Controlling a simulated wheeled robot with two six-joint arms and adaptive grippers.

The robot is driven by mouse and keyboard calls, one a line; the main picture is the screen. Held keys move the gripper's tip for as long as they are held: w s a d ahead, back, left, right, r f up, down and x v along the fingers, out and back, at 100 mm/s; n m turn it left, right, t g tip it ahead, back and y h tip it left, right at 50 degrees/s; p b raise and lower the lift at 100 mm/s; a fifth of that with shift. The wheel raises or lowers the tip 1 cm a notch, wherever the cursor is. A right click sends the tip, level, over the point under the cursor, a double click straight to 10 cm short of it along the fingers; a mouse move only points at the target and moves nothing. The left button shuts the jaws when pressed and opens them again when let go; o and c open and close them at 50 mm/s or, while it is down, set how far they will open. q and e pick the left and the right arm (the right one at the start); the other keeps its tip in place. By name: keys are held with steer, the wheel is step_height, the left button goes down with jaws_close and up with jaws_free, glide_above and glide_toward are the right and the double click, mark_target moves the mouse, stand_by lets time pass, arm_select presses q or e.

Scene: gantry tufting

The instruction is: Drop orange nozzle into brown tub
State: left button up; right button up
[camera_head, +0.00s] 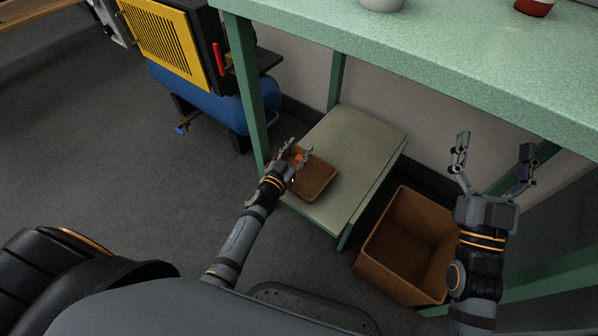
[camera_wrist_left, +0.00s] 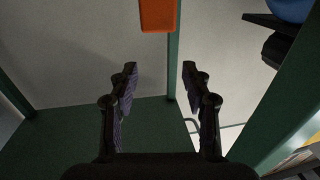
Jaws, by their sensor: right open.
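The brown tub (camera_head: 372,262) stands on the floor at right, open side up. A small orange thing (camera_head: 299,158), seemingly the nozzle, shows by the left fingertips, partly hidden by them. My left gripper (camera_head: 297,153) is over the far left part of a shallow brown tray (camera_head: 318,180). In the left wrist view its fingers (camera_wrist_left: 159,72) are apart with nothing between them. An orange shape (camera_wrist_left: 158,15) lies beyond the tips at the top edge, cut off; I cannot tell its full form. My right gripper (camera_head: 495,155) is open and empty, above and right of the tub.
The tray sits on a low pale shelf (camera_head: 362,150) under a green table (camera_head: 420,50). A green table leg (camera_head: 248,85) stands just left of the shelf. A blue tank (camera_head: 205,97) with a yellow-grilled machine (camera_head: 160,40) is further left. Floor at left is clear.

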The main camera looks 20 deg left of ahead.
arm_select(q)
steer(key=s+a, duration=0.2)
steer(key=s, duration=0.9)
steer(key=shift+s+a, duration=0.15)
steer(key=shift+s, duration=0.25)
